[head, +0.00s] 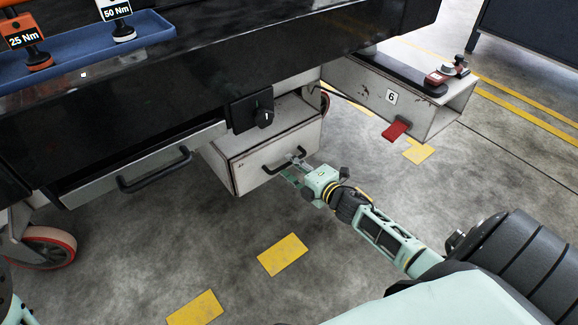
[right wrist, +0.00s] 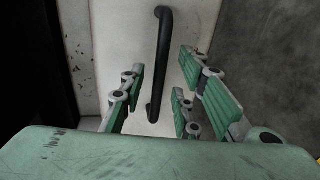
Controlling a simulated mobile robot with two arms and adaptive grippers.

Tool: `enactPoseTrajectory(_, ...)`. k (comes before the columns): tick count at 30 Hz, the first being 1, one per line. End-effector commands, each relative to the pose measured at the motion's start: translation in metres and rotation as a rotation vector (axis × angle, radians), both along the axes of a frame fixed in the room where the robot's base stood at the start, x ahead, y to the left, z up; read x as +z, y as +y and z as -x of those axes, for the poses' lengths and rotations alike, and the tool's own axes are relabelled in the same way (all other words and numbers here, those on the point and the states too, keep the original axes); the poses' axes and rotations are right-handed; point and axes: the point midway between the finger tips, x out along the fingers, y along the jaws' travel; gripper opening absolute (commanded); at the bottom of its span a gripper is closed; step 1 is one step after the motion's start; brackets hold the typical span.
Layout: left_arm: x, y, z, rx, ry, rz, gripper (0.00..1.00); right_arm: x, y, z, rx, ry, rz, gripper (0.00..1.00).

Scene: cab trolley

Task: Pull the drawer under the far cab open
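A pale grey drawer (head: 246,172) with a scuffed front sits low under the black trolley body, in the middle of the head view. Its black bar handle (head: 270,169) also shows in the right wrist view (right wrist: 164,40), running up the pale drawer front (right wrist: 100,40). My right gripper (head: 293,170) is at this handle. In the right wrist view its green-padded fingers (right wrist: 160,80) are open, with the handle between them and gaps on both sides. I cannot tell whether the drawer stands slightly out. My left gripper is not in view.
Another black handle (head: 155,172) is at left. A red-rimmed wheel (head: 45,249) is at lower left. Floor before the drawer is clear.

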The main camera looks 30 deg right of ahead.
Motion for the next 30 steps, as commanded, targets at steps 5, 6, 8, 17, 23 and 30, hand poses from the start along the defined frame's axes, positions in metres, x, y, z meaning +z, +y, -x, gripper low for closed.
enactPoseTrajectory(5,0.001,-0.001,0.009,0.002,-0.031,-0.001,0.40,-0.005,0.001,-0.018,0.000,0.000,0.001,0.29)
enactPoseTrajectory(6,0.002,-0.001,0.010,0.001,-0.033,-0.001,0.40,-0.005,0.001,-0.019,0.000,0.000,0.001,0.29)
enactPoseTrajectory(8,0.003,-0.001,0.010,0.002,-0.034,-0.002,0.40,-0.004,0.001,-0.021,0.000,0.000,0.001,0.29)
enactPoseTrajectory(17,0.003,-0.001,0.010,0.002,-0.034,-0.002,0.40,-0.004,0.002,-0.021,0.000,0.000,-0.001,0.22)
enactPoseTrajectory(23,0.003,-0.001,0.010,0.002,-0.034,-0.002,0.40,-0.004,0.002,-0.021,0.000,0.000,-0.001,0.05)
enactPoseTrajectory(30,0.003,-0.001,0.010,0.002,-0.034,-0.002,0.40,-0.004,0.002,-0.021,0.000,0.000,-0.001,0.00)
